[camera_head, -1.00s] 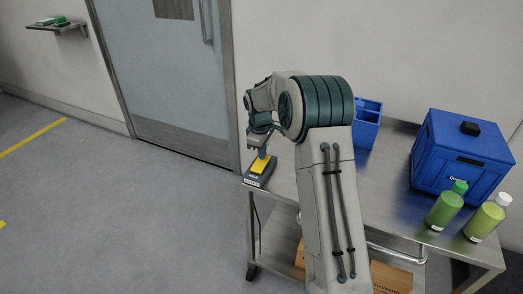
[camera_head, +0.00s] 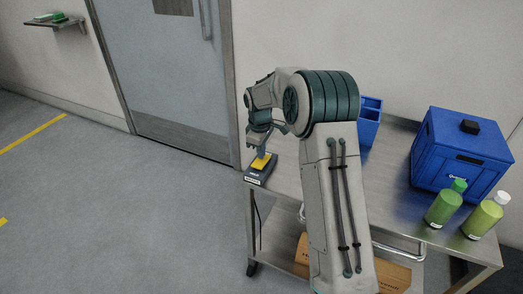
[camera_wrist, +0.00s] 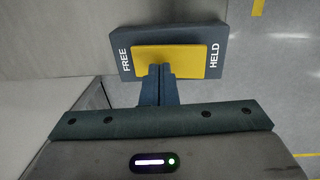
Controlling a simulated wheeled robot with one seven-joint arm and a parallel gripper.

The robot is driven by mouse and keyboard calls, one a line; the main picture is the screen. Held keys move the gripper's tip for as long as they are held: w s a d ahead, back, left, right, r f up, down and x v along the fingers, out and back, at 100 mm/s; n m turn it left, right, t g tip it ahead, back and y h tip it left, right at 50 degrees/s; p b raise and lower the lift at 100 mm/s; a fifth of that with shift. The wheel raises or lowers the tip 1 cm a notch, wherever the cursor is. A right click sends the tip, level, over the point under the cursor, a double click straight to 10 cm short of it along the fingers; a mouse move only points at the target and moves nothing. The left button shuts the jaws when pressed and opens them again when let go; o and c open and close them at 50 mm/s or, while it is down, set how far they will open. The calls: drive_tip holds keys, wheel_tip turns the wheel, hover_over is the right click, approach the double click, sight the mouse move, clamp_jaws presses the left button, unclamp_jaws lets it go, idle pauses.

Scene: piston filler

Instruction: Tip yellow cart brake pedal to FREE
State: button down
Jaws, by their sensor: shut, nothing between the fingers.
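The yellow brake pedal (camera_wrist: 190,57) sits on a dark grey base (camera_wrist: 222,38) marked FREE at its left end and HELD at its right end in the wrist view. In the head view the pedal (camera_head: 260,161) and its base (camera_head: 254,179) are at the cart's left corner. My gripper (camera_wrist: 157,70) is shut and empty. Its fingertips are over the near edge of the pedal, toward the FREE end. I cannot tell for sure whether they touch it. The pedal's tilt is hard to read.
The steel cart (camera_head: 388,199) holds a blue crate (camera_head: 455,162), two green bottles (camera_head: 446,203) (camera_head: 484,217) and a blue divided holder (camera_head: 369,124). Cardboard boxes (camera_head: 392,274) lie on its lower shelf. A grey door (camera_head: 160,70) stands behind. The floor at left is clear.

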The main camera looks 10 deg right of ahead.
drive_tip(key=shift+r+p, duration=0.55)
drive_tip(key=shift+r, duration=0.05)
wheel_tip(320, 180, up, 13)
drive_tip(key=w+d+p, duration=0.1)
drive_tip(key=p, duration=0.1)
drive_tip(key=shift+w+f+p, duration=0.15)
drive_tip(key=shift+w+p, duration=0.1)
drive_tip(key=shift+p, duration=0.1)
